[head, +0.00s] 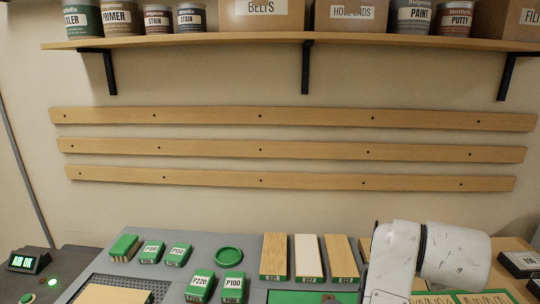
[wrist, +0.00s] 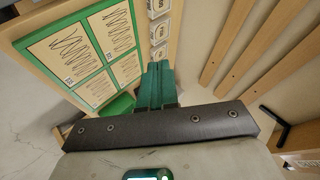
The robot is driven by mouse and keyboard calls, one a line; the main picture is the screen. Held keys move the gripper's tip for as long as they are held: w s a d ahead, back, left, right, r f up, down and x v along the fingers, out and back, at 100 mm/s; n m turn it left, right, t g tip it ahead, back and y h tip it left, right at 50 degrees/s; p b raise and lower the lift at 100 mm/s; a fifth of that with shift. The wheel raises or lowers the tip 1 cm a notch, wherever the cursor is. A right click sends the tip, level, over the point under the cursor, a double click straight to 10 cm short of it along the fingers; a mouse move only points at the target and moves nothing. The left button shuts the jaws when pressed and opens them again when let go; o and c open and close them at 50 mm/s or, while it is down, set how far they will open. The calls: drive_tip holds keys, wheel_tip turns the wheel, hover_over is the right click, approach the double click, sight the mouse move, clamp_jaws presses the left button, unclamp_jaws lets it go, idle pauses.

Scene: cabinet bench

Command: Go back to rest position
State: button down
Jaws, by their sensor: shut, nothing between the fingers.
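My gripper (wrist: 155,82) shows in the wrist view with its two green fingers together and nothing between them. It points over the bench, close to a row of small white labelled blocks (wrist: 160,30) and a green-framed board of scribbled sheets (wrist: 88,60). I cannot tell whether the fingers touch anything. In the head view my white arm (head: 425,255) reaches in at the lower right, and the gripper itself is hidden or out of frame there.
Green sanding blocks (head: 199,286), a round green dish (head: 228,256) and several wood samples (head: 306,258) sit on the grey bench (head: 205,244). Three wooden slats (head: 300,151) line the wall. Above, a shelf (head: 270,39) holds cans and boxes. A lit digital display (head: 27,262) stands left.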

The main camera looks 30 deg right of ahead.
drive_tip(key=w+a+f+n+t+y, duration=0.25)
drive_tip(key=a+f+n, duration=0.6)
drive_tip(key=n, duration=0.45)
drive_tip(key=s+a+f+n+g+y, duration=0.1)
drive_tip(key=s+a+f+n+y, duration=0.2)
drive_tip(key=a+f+n, duration=0.4)
drive_tip(key=s+a+f+n+g+y, duration=0.1)
drive_tip(key=s+a+f+n+y, duration=0.25)
drive_tip(key=a+f, duration=0.45)
drive_tip(key=s+f+g+b, duration=0.2)
drive_tip(key=s+f+b, duration=0.3)
drive_tip(key=f, duration=0.3)
drive_tip(key=s+d+f+g+b, duration=0.1)
drive_tip(key=s+f+g+b, duration=0.1)
drive_tip(key=s+f+b, duration=0.3)
wheel_tip(320, 180, down, 3)
drive_tip(key=shift+s+d+r+h, duration=0.1)
drive_tip(key=shift+s+d+h, duration=0.05)
drive_tip(key=shift+h, duration=0.25)
